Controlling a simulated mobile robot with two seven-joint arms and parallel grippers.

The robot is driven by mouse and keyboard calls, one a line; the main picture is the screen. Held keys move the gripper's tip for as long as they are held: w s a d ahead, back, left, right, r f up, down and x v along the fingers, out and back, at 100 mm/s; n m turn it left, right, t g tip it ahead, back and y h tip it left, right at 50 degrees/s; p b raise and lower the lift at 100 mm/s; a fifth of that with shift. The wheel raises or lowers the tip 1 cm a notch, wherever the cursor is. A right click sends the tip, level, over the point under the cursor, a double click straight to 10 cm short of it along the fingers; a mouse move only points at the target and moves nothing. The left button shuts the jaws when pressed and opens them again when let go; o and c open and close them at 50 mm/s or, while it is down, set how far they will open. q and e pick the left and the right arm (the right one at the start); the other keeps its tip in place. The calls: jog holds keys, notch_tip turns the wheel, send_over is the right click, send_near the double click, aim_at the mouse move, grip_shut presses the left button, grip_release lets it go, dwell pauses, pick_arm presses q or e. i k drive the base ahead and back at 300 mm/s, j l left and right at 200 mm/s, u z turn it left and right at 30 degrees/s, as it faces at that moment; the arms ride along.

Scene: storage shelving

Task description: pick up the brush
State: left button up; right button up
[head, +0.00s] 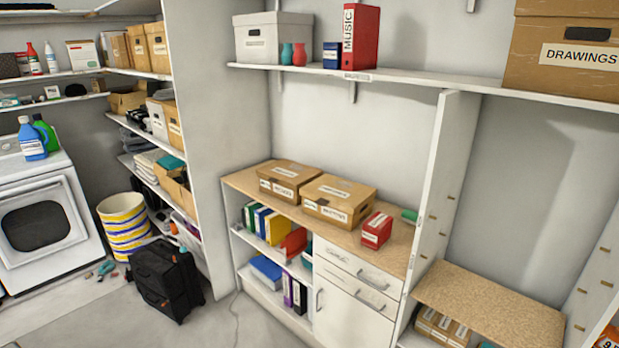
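I cannot make out a brush for certain. A small green object (410,216) lies at the right end of the wood-topped cabinet, against the white upright panel; it is too small to identify. A dark object (75,90) lies on the left wall shelf and is also unclear. Small teal and red items (105,268) lie on the floor in front of the washing machine; I cannot tell what they are. Neither of my grippers is in view.
The wood-topped cabinet (390,240) carries two cardboard boxes (340,199) and a red box (376,230). A black suitcase (166,280) and striped basket (124,225) stand on the floor at left, by the washing machine (45,220). Floor before the cabinet is clear.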

aim_at(409, 217)
jog(key=i+j+z, duration=0.45)
jog(key=i+j, duration=1)
jog(key=i, duration=0.15)
